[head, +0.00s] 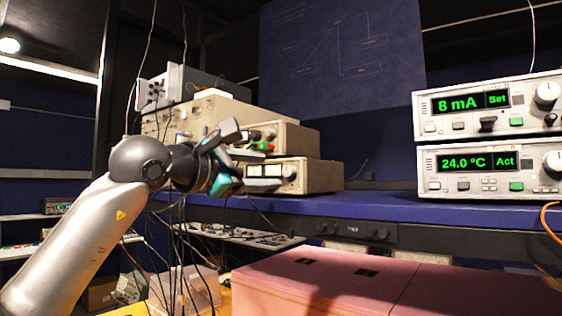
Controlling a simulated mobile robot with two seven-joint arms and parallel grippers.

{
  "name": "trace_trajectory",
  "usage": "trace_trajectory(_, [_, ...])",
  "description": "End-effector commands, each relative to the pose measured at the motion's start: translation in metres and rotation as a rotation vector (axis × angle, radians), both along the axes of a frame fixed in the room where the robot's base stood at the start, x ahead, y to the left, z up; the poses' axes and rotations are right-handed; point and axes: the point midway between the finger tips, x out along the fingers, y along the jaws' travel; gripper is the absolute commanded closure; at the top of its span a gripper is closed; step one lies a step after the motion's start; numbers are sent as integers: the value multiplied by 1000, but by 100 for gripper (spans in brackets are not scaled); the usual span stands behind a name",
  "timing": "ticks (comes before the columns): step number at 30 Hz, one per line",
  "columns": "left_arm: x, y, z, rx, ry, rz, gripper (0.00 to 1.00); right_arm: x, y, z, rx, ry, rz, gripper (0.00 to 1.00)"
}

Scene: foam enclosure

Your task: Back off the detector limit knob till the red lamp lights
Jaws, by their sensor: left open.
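My left gripper (229,156) is open and empty, at the left end of a stack of bench instruments. It overlaps the left part of the stack, and I cannot tell whether it touches anything. I cannot make out which control is the detector limit knob, and no lit red lamp can be told. My right gripper is out of view.
Two stacked display units stand at the right: the upper (485,107) reads 8 mA, the lower (485,163) 24.0 °C. The blue shelf (385,207) is clear between them and the stack. A pink foam block (330,280) lies below. Dark cables (181,250) hang under my left wrist.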

Motion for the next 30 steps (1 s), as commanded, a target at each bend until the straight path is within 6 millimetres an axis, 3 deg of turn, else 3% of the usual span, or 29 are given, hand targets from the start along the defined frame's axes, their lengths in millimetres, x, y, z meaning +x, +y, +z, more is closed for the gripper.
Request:
trace_trajectory(3, [19,-15,3,-1,3,-3,39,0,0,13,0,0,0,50])
trace_trajectory(10, [41,-31,1,-1,2,-1,39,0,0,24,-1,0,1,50])
trace_trajectory(23, [49,-36,-1,-1,1,-1,39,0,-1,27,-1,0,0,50])
trace_trajectory(30, [48,-35,0,-1,0,-1,62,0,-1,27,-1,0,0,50])
